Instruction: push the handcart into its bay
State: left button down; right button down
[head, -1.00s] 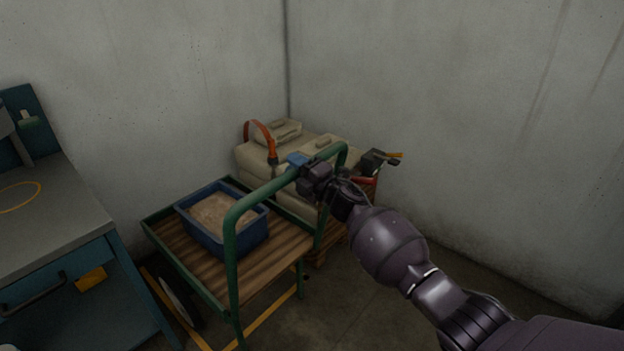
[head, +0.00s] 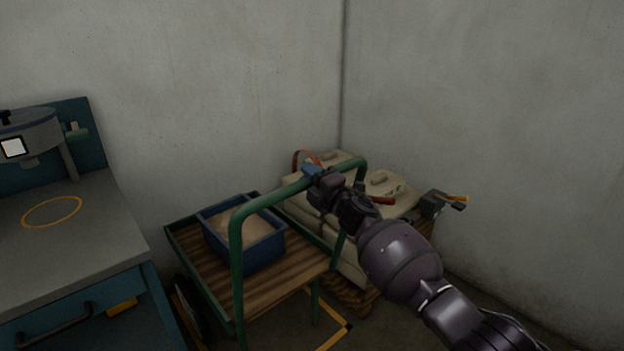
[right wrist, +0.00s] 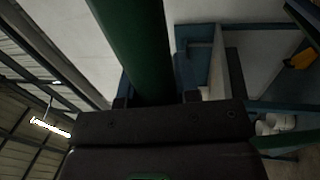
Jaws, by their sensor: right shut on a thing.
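The handcart has a green tubular push handle (head: 237,245) and a slatted wooden deck (head: 215,285) with a green rim. A blue bin (head: 262,247) of sandy material rides on the deck. My right gripper (head: 312,174) is shut on the top bar of the handle. In the right wrist view the green bar (right wrist: 135,45) runs between the fingers (right wrist: 155,98). Yellow floor lines (head: 335,335) show beneath and beside the cart's right side. One wheel (head: 190,310) shows at the left; the others are hidden. My left gripper is not in view.
A workbench (head: 75,240) with a blue drawer front stands close at the left. Walls close the back and right.

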jog(key=shift+r, duration=0.2)
jog(key=c, duration=1.1)
grip_release()
jog(key=shift+w, duration=0.15)
jog(key=shift+c, duration=0.2)
jog(key=o, duration=0.3)
jog(key=shift+a+f, duration=0.15)
jog(key=shift+a, duration=0.05)
jog(key=shift+d, duration=0.15)
jog(key=shift+s+d+p, duration=0.3)
jog(key=shift+s+d, duration=0.05)
jog(key=shift+s, duration=0.05)
jog(key=p+v, duration=0.2)
jog(key=v, duration=0.7)
jog(key=shift+s+f, duration=0.2)
jog(key=shift+s, duration=0.05)
